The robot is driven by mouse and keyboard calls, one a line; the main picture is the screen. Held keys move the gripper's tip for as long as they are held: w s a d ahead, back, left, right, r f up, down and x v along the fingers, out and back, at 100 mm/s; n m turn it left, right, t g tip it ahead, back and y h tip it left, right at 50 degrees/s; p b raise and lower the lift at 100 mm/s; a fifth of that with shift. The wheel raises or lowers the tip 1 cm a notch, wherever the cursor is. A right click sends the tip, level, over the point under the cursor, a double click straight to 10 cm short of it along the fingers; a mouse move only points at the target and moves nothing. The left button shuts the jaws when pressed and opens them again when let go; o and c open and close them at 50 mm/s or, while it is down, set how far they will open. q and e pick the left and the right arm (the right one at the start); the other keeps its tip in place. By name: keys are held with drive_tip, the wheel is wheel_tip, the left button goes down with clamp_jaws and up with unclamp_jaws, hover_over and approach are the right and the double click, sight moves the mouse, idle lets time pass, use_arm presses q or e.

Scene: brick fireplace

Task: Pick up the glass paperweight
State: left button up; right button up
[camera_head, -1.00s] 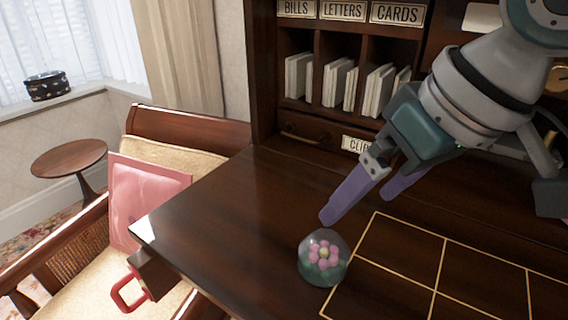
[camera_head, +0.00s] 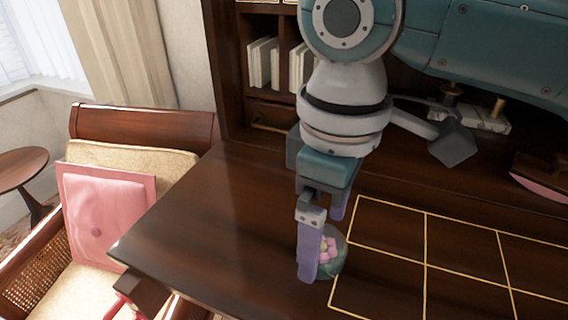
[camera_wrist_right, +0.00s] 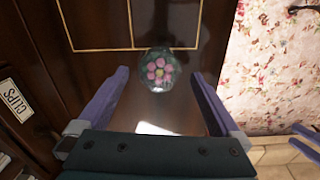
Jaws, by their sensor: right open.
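The glass paperweight (camera_head: 334,258) is a clear dome with pink flowers inside. It sits on the dark wooden desk (camera_head: 215,225) at the left edge of the gold-lined grid. My right gripper (camera_head: 322,245) is over it, pointing down, with a purple finger hiding part of the dome in the head view. In the right wrist view the paperweight (camera_wrist_right: 157,70) lies ahead of the open fingers (camera_wrist_right: 160,92), roughly centred between them, with nothing gripped. Purple finger-like parts also show at the right edge of the wrist view.
The gold-lined grid (camera_head: 425,264) lies on the desk to the right. Pigeonholes with envelopes (camera_head: 262,62) stand at the back. A chair with a pink cushion (camera_head: 108,215) is beyond the desk's left edge. A curved wooden object (camera_head: 540,180) lies at the right.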

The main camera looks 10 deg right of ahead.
drive_tip(key=shift+f, duration=0.7)
clamp_jaws()
idle(0.3)
